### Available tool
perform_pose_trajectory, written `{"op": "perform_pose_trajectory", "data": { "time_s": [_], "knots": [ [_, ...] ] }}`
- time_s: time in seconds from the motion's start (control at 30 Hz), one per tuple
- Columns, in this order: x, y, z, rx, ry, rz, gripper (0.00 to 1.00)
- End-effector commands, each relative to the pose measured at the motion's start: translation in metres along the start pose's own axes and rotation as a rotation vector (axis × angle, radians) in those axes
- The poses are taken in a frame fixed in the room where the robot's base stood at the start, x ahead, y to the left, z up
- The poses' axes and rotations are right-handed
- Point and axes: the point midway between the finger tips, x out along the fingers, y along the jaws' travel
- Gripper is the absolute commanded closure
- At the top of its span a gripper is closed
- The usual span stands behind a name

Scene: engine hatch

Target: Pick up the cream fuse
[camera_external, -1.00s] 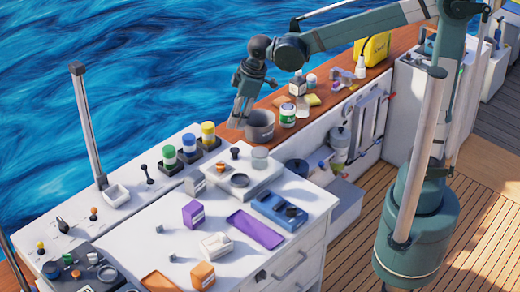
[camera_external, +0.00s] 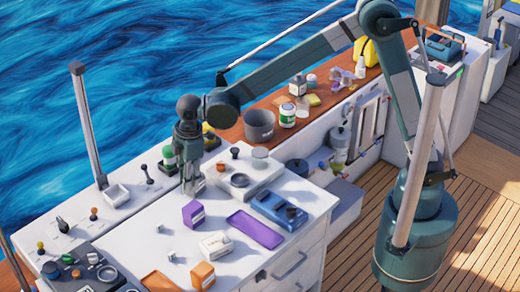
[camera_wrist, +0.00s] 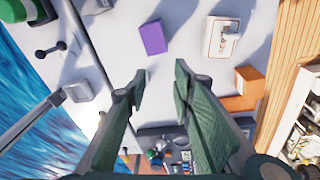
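No cream fuse can be picked out for sure. Small pale pieces stand on the white worktop (camera_external: 150,258) in the external view, one left of the purple box (camera_external: 194,213) (camera_wrist: 153,37) and another (camera_external: 172,257) nearer the front; their colour is hard to tell. A white box with dark lettering (camera_external: 215,245) (camera_wrist: 219,40) lies right of the purple box. My gripper (camera_external: 189,190) hangs pointing down above the back of the worktop. In the wrist view my gripper (camera_wrist: 158,84) is open, its two fingers apart, with no held object visible between them.
An orange box (camera_external: 203,275) (camera_wrist: 248,83) and orange tray (camera_external: 160,282) sit near the front. A purple tray (camera_external: 255,228) and blue holder (camera_external: 278,209) lie to the right. Coloured-lid jars stand behind my gripper. A tall post (camera_external: 88,125) rises at the left.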

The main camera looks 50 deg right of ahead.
Motion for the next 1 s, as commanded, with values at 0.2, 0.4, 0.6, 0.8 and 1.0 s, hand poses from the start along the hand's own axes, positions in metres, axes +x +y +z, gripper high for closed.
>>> {"op": "perform_pose_trajectory", "data": {
  "time_s": [0.2, 0.4, 0.6, 0.8, 1.0],
  "knots": [
    [0.045, -0.030, -0.045, -0.103, -0.029, -0.027, 0.75],
    [0.086, -0.060, -0.082, -0.196, -0.055, -0.050, 0.75],
    [0.119, -0.087, -0.107, -0.268, -0.076, -0.069, 0.75],
    [0.133, -0.099, -0.118, -0.299, -0.085, -0.077, 0.75],
    [0.134, -0.100, -0.119, -0.303, -0.086, -0.078, 0.75]
  ]
}}
